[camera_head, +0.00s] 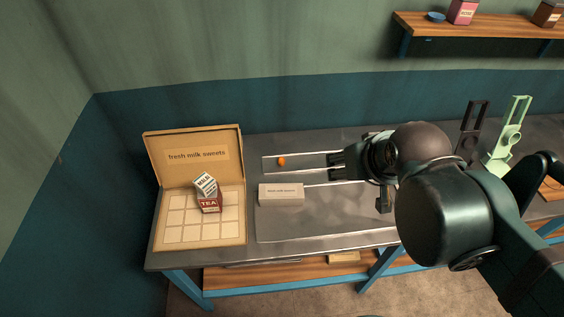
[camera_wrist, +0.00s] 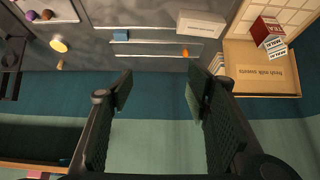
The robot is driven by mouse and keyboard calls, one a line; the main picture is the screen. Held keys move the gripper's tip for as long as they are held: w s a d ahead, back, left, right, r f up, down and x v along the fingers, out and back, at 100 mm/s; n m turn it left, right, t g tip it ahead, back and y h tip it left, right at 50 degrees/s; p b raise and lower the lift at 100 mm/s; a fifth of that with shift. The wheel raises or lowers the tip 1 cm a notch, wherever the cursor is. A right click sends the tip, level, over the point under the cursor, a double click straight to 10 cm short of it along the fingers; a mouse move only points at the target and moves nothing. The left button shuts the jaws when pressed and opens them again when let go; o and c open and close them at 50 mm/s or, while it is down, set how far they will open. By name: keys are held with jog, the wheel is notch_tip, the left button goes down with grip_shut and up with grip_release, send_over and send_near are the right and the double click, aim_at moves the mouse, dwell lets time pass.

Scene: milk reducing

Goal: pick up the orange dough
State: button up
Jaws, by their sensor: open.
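The orange dough (camera_head: 281,161) is a small lump on a narrow pale-edged strip at the back of the grey table. It also shows in the wrist view (camera_wrist: 185,53), above and slightly right of the gap between the fingers. My gripper (camera_head: 338,166) is right of the dough in the head view, apart from it. In the wrist view my gripper (camera_wrist: 158,92) is open, with nothing between its fingers.
A white carton labelled fresh milk sweets (camera_head: 281,194) lies in front of the dough. An open sweets box (camera_head: 240,205) with milk and tea cartons stands left. A green press (camera_head: 508,140) and dark press (camera_head: 473,130) stand right. A wall shelf (camera_head: 480,24) is above.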

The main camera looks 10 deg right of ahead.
dwell(0.3)
jog(key=c, duration=0.4)
jog(key=shift+o, duration=0.2)
jog(key=m+g+b, duration=0.6)
jog(key=m+g, duration=0.1)
jog(key=m, duration=1)
send_over(281, 158)
jog(key=f, duration=2.8)
jog(key=shift+s+d, duration=0.1)
jog(key=shift+s, duration=0.1)
jog(key=shift+w+f, duration=0.1)
jog(key=shift+f, duration=0.1)
